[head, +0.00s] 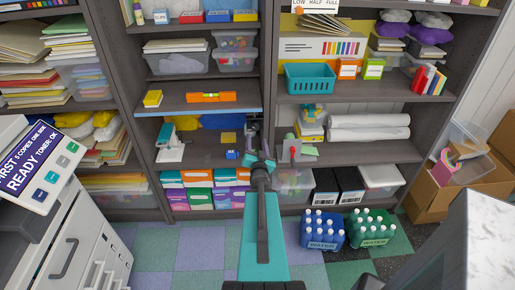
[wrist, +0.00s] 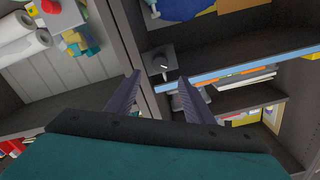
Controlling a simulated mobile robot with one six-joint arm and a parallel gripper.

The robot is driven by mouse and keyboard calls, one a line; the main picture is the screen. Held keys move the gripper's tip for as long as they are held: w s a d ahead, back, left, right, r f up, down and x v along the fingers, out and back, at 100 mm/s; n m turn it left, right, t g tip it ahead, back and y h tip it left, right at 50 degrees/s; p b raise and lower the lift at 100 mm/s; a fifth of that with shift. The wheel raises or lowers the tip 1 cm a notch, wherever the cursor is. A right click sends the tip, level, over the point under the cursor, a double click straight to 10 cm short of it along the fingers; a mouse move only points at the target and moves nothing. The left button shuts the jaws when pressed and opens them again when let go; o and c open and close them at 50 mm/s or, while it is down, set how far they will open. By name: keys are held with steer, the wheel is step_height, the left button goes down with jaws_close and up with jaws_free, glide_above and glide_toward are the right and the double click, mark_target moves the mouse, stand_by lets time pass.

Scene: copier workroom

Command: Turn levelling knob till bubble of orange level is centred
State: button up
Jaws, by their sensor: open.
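The orange level (head: 198,98) lies on a shelf with a pale blue front edge; its vial is a small yellow-green spot, and the bubble is too small to make out. In the wrist view, a dark block with a round knob and white pointer mark (wrist: 161,66) sits by the shelf's blue edge (wrist: 205,77), near the upright. It appears to be the levelling knob. My gripper (wrist: 158,78) is open and empty, its two fingers apart with the knob showing between and beyond their tips. In the head view my arm partly hides this spot.
Left of the level lies a yellow block (head: 152,98). A dark upright (head: 269,60) stands close beside my gripper. The right bay holds a teal basket (head: 309,78) and white paper rolls (head: 368,134). Water bottle packs (head: 323,231) stand on the floor; a copier (head: 75,250) is at left.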

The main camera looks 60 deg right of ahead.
steer(key=p+v, duration=0.5)
steer(key=p, duration=0.2)
steer(key=shift+s+a+p, duration=0.2)
steer(key=shift+a+p, duration=0.1)
stand_by(0.4)
steer(key=shift+w, duration=0.1)
stand_by(0.4)
